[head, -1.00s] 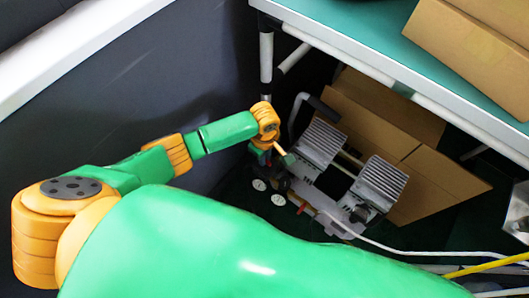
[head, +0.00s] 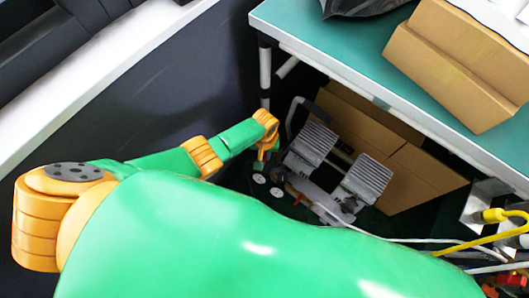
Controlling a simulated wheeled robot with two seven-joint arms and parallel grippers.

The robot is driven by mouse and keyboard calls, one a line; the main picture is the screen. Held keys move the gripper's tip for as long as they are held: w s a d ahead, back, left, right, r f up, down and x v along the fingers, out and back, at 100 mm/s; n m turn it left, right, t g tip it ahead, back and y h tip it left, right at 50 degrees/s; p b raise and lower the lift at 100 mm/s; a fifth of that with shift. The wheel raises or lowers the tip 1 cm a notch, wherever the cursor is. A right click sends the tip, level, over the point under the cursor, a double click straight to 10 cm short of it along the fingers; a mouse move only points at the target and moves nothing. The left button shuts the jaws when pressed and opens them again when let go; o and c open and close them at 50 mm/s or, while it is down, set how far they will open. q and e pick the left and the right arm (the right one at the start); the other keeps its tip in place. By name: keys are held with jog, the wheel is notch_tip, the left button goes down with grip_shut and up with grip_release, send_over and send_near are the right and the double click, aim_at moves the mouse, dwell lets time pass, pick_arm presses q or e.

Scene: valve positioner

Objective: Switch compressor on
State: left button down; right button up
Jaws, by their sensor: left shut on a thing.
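The compressor (head: 310,146) stands on the dark floor under the table, with two grey ribbed blocks, a dark curved handle and round white gauges (head: 259,179) at its left end. My left gripper (head: 265,157) is at that left end, above the gauges. It is shut on a small part there, which the fingers and the small size largely hide. I cannot make out the switch or its position. My right gripper is not in view.
The green-topped table (head: 335,50) overhangs the compressor. A cardboard box (head: 425,175) stands behind it under the table, and another box (head: 455,70) is on top. A dark wall panel (head: 160,90) borders the left. White and yellow hoses (head: 480,240) run at lower right.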

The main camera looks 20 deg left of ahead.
aim_at(265, 156)
pick_arm(q)
jog(key=m, duration=0.2)
jog(key=shift+m, duration=0.4)
jog(key=shift+d+m, duration=0.1)
jog(key=shift+m, duration=1.7)
jog(key=c, duration=0.9)
grip_release()
jog(key=shift+r+p, duration=0.1)
jog(key=shift+p, duration=0.2)
notch_tip(265, 156, up, 7)
jog(key=p, duration=0.5)
jog(key=shift+p, duration=0.3)
